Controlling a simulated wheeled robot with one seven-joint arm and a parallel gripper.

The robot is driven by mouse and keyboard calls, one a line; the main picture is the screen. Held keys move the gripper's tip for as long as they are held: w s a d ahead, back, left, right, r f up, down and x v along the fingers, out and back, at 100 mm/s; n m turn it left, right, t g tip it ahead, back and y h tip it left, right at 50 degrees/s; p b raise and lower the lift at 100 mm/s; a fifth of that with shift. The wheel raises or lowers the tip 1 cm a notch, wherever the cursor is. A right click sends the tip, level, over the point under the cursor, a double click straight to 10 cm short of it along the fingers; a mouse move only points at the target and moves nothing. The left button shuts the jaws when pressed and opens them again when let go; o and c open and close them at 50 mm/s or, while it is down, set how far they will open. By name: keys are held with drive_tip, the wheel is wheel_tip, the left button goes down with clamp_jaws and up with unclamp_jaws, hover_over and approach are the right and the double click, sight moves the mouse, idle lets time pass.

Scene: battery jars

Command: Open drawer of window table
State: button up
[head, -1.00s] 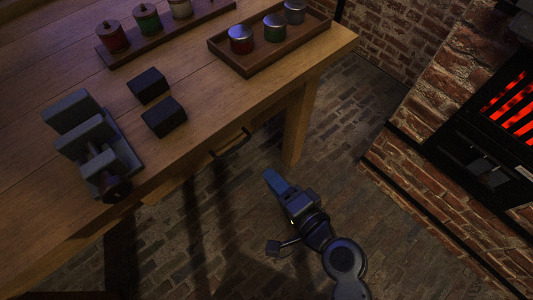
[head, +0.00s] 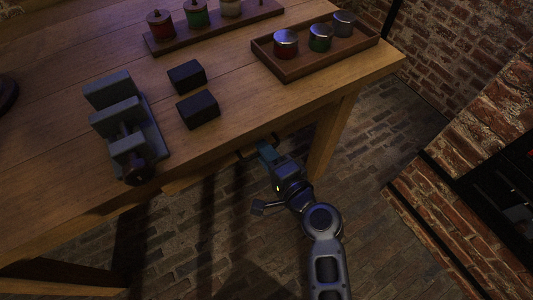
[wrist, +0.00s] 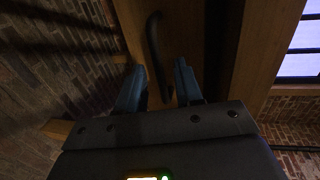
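The wooden table (head: 60,175) fills the left and top of the head view. Its drawer has a dark bar handle (head: 241,155) under the front edge, partly hidden behind my gripper (head: 266,148). In the wrist view the curved dark handle (wrist: 154,42) stands against the wooden drawer front (wrist: 182,32). My gripper's two blue fingers (wrist: 160,66) are open, with the lower end of the handle showing between them. I cannot tell whether either finger touches it. The drawer looks shut.
On the tabletop are a grey vise (head: 125,125), two black blocks (head: 187,76), a tray (head: 290,73) with three lidded jars, and a rack (head: 183,37) with more jars. A table leg (head: 325,145) stands right of my gripper. Brick floor (head: 385,125) is free beyond it.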

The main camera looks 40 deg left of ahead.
clamp_jaws()
idle(1.4)
